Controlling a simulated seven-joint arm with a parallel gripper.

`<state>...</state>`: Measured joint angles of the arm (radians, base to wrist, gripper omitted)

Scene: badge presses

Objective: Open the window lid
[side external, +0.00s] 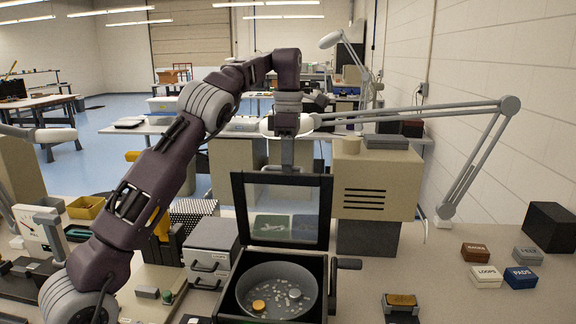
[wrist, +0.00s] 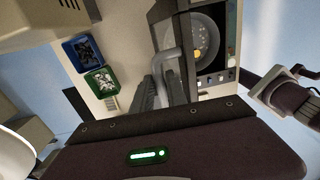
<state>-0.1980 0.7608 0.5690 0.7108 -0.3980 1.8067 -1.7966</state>
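The window lid (side external: 238,207), a dark square frame with a clear pane, stands raised, nearly upright, at the back of a dark box (side external: 326,303). The box's open top shows a grey round bowl (side external: 248,283) holding small pale bits and a gold disc. My gripper (side external: 289,160) points down at the lid's top edge. In the wrist view, the dark fingers of my gripper (wrist: 166,82) are at a bent grey handle (wrist: 169,54). Whether they clasp it is not clear. The bowl (wrist: 207,38) also shows there, beyond the handle.
A grey drawer unit (side external: 211,248) stands close left of the box. A beige vented machine (side external: 376,185) stands behind right, under a jointed lamp arm (side external: 440,108). Blue (wrist: 82,50) and green (wrist: 100,82) bins lie behind the lid. Small labelled boxes (side external: 486,277) sit at the right.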

